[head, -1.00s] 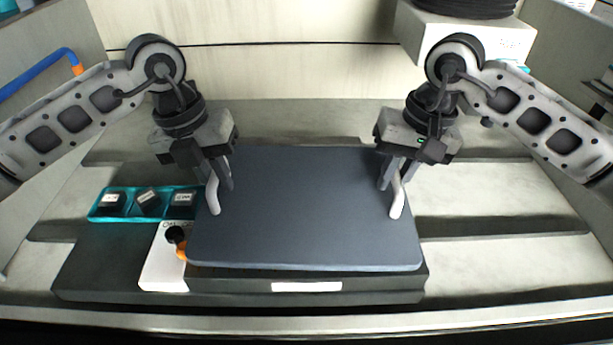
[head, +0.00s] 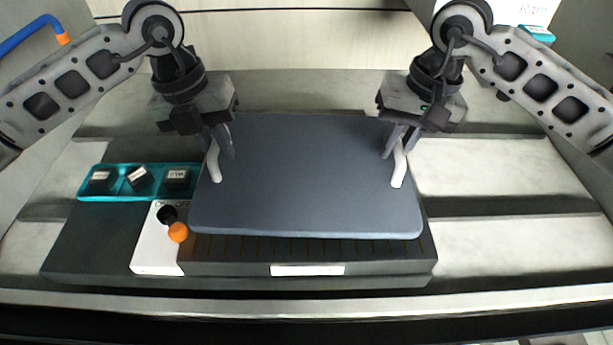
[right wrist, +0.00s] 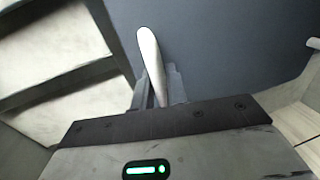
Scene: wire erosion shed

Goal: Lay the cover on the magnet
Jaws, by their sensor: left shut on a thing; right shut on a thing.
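The cover (head: 305,175) is a flat blue-grey panel with rounded corners and a pale handle near each side. My left gripper (head: 220,150) is shut on its left handle (head: 214,168). My right gripper (head: 398,148) is shut on its right handle (head: 399,170). The right wrist view shows that handle (right wrist: 149,50) between the fingers, with the cover (right wrist: 225,45) beyond. The magnet (head: 225,268) is a dark block under the cover. Its striped front strip shows, while most of its top is hidden. I cannot tell whether the cover touches it.
A white ON/OFF panel (head: 150,255) with an orange-knobbed lever (head: 178,232) is at the magnet's left, close to the cover's corner. A teal tray (head: 120,194) with small labelled black blocks lies further left. The slotted bed (head: 490,165) is clear on the right.

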